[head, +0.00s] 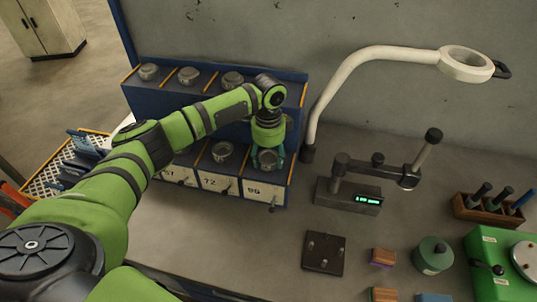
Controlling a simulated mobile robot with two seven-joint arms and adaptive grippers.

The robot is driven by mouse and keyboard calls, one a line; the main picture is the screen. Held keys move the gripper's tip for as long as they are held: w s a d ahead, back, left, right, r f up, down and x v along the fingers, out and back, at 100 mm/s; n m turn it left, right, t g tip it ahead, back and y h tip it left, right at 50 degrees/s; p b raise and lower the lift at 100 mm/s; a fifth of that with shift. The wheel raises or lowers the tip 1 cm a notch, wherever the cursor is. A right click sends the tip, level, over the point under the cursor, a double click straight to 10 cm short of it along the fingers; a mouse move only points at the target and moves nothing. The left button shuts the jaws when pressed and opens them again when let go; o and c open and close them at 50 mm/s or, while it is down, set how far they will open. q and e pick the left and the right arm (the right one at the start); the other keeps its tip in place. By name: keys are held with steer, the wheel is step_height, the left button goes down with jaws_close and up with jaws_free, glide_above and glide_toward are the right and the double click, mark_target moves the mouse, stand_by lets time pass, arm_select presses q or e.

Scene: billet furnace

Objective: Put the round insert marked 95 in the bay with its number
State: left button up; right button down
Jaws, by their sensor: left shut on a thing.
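My left gripper (267,157) reaches down into the rightmost lower bay of the blue rack (215,125). It is shut on a round metal insert (268,160), partly hidden between the fingers. The bay's white label (258,190) seems to read 95, though the last digit is blurred. I cannot tell whether the insert touches the bay floor, and its own marking cannot be read. My right gripper is not in view.
Another insert (222,151) sits in the bay labelled 72, and several stand on the upper shelf. A white-armed magnifier lamp (340,75) and a gauge with a green display (350,195) stand right of the rack.

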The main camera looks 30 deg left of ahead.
mark_target(269, 158)
arm_select(q)
steer(key=o, duration=1.7)
steer(key=shift+f, duration=0.1)
step_height(269, 158, up, 12)
steer(key=b, duration=0.3)
steer(key=shift+r, duration=0.2)
